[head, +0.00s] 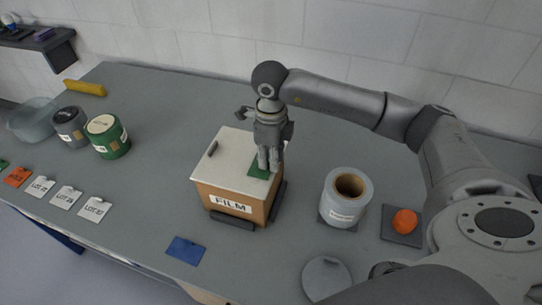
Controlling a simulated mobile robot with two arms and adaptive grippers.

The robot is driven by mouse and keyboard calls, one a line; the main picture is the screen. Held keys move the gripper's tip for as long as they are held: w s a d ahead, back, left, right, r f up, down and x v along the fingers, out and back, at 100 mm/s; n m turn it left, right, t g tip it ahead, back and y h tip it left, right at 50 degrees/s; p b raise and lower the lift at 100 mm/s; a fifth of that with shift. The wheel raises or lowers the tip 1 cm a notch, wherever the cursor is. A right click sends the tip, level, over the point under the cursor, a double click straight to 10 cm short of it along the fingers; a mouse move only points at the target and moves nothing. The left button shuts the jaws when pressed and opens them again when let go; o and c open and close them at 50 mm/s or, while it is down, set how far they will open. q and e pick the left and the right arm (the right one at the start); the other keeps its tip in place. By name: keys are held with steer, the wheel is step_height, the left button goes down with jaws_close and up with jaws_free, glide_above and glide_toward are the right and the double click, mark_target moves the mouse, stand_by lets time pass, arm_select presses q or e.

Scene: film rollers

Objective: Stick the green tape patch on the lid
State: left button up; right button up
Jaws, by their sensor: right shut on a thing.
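A box labelled FILM (231,205) stands on the table with a pale lid (230,155) on top. A dark handle shows at the lid's left side. The green tape patch (257,173) is at the front right of the lid, under my right gripper (268,168). My right gripper points down with its fingers close together, shut on the patch. The fingers hide part of the patch, and I cannot tell whether it lies fully flat on the lid. My left gripper is not in view.
A white roll (345,198) stands right of the box, and an orange ball (405,221) sits on a dark pad (388,235). A blue card (185,250) lies in front. Green (112,144) and grey (70,130) canisters and several labelled cards stand or lie left. The table between canisters and box is clear.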

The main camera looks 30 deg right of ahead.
steer(key=shift+s+f, duration=0.1)
steer(key=shift+f, duration=0.2)
stand_by(0.7)
steer(key=o, duration=0.8)
steer(key=shift+o, duration=0.5)
steer(key=o, duration=0.5)
steer(key=shift+r, duration=0.2)
steer(key=shift+r+p, duration=1.6)
steer(key=shift+r, duration=1.75)
